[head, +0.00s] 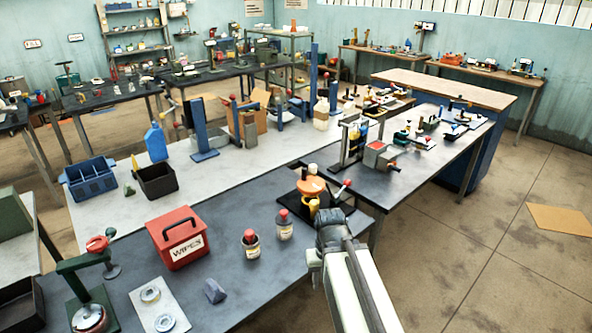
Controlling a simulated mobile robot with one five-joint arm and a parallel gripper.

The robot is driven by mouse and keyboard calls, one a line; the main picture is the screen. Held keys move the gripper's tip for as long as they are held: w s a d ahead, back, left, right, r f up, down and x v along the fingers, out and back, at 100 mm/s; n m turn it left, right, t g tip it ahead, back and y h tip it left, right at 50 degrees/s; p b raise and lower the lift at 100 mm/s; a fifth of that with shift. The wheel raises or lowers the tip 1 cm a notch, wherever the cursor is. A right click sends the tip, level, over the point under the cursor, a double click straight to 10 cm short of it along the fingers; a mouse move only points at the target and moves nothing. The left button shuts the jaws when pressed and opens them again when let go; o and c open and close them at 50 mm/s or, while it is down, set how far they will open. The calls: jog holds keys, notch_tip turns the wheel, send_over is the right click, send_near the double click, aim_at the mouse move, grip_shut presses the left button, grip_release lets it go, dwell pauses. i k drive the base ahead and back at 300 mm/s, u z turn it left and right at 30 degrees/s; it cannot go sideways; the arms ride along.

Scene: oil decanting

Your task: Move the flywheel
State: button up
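A round orange part (311,186), which may be the flywheel, sits on a black base on the dark bench in the head view. A white-topped knob stands above it, and a lever with a red ball (347,184) is at its right. My arm reaches up from the bottom right, with its dark wrist at the bench edge. My gripper (318,212) is just in front of the orange part, near a yellow piece. The fingers are too small and overlapped to tell whether they are open or touch anything.
A red WIPES box (176,238) and two small red-capped bottles (251,244) (284,225) stand left of my arm. A white plate with metal rings (160,305) lies at front left.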

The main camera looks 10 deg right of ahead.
aim_at(308, 185)
jog(key=i, duration=0.85)
jog(key=z, duration=0.05)
